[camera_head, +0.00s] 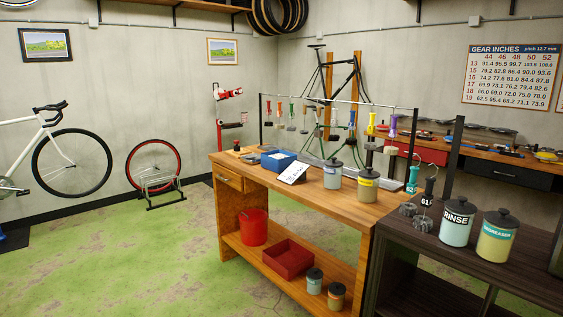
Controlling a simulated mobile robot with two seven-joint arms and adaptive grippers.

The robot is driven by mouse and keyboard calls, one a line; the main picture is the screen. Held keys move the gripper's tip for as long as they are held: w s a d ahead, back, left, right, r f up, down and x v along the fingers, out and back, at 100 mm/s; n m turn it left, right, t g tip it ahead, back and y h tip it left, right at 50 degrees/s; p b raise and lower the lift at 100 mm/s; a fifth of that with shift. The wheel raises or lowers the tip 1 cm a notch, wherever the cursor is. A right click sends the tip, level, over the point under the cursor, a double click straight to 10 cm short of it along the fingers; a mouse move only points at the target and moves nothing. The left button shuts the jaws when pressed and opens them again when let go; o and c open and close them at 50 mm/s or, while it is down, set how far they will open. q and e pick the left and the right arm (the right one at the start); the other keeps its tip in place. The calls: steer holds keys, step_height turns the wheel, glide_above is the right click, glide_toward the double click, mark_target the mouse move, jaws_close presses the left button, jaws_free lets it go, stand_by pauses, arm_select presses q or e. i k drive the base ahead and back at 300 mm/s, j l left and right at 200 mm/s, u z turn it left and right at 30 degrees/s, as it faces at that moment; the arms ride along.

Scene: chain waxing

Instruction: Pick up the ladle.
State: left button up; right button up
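I cannot make out a ladle for certain. Several tools with coloured handles (293,108) hang from a metal rack rail behind the wooden workbench, too small to identify. A black-handled tool (429,187) with a tag reading 61 stands upright on the dark table at the right. A teal-handled one (413,178) with a tag stands just behind it. Dark lumpy pieces (408,210) are at their base. Neither of my grippers is in view.
The wooden workbench (330,203) bears a blue bin (279,161), a white card (293,173) and two lidded jars (368,186). The dark table (485,268) holds RINSE (456,222) and DEGREASER (496,236) jars. The green floor (130,265) at left is open.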

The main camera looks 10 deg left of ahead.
mark_target(318, 133)
steer(key=i+j, duration=0.35)
steer(key=i+j+z, duration=0.1)
steer(key=i+j, duration=0.25)
steer(key=j, duration=0.2)
steer(key=i+j, duration=0.35)
steer(key=j, duration=0.15)
steer(key=i+j+z, duration=0.15)
steer(key=i+j, duration=0.2)
steer(key=j, duration=0.1)
